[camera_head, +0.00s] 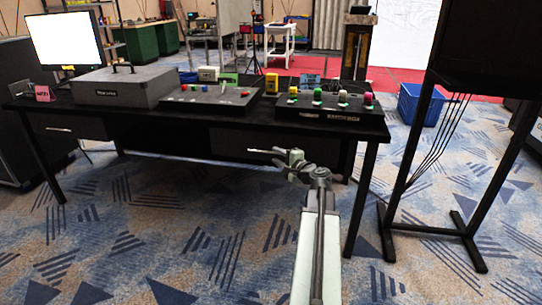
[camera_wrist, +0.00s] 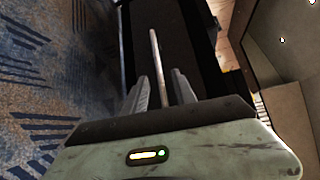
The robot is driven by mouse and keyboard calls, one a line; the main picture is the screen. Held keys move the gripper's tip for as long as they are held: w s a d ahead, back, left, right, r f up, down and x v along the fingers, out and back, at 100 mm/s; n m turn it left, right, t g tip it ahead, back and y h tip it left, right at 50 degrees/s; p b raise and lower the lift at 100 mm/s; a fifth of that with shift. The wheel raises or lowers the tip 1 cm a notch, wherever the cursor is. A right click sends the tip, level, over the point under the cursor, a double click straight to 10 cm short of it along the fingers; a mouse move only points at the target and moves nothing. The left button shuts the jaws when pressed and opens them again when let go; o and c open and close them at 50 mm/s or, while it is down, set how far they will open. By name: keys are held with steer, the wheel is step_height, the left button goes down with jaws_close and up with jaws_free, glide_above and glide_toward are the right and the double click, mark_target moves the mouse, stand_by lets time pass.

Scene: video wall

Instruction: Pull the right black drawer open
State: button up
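The right black drawer (camera_head: 228,141) is under the right part of the black table and looks shut. Its thin, pale bar handle (camera_head: 262,151) sticks out to the left of my gripper (camera_head: 290,157). In the wrist view the handle (camera_wrist: 154,50) runs lengthwise between the two grey fingers of my gripper (camera_wrist: 163,88). The fingers stand apart on either side of the bar, with narrow dark gaps visible. Whether either finger touches the bar is not clear. My gripper and arm hide the handle's right end in the head view.
The black table (camera_head: 375,128) carries a grey case (camera_head: 125,86), control panels with coloured buttons (camera_head: 325,107) and a monitor (camera_head: 65,40). The left drawer (camera_head: 75,127) is shut. A black stand (camera_head: 402,165) is at the right. The carpet in front is clear.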

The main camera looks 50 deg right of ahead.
mark_target(271, 152)
steer(key=x, duration=0.5)
jaws_close()
stand_by(1.3)
